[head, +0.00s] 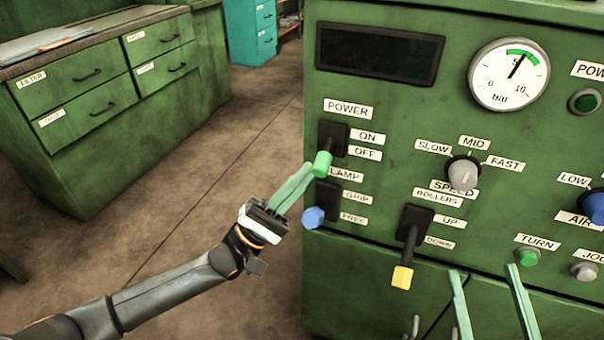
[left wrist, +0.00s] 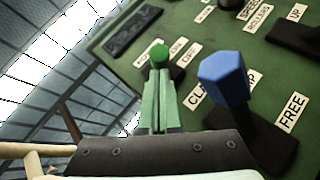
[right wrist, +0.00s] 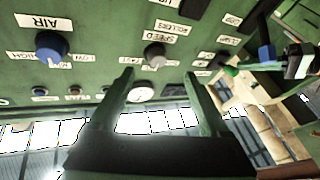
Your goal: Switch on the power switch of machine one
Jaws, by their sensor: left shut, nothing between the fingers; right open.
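The power switch on the green machine's panel has a black base (head: 333,137) and a lever with a green knob (head: 322,164). The lever hangs down, with the knob below the OFF label (head: 365,154). The ON label (head: 370,138) is just above that. My left gripper (head: 310,172) is shut and empty, its fingertips right at the knob from below left. In the left wrist view the fingertips lie just under the green knob (left wrist: 159,56); I cannot tell whether they touch. My right gripper (head: 484,270) is open and empty in front of the lower panel.
A rollers lever with a yellow knob (head: 402,277), a grey speed knob (head: 463,173) and a gauge (head: 509,74) are to the right. Green drawers (head: 100,80) stand at left, with open floor between.

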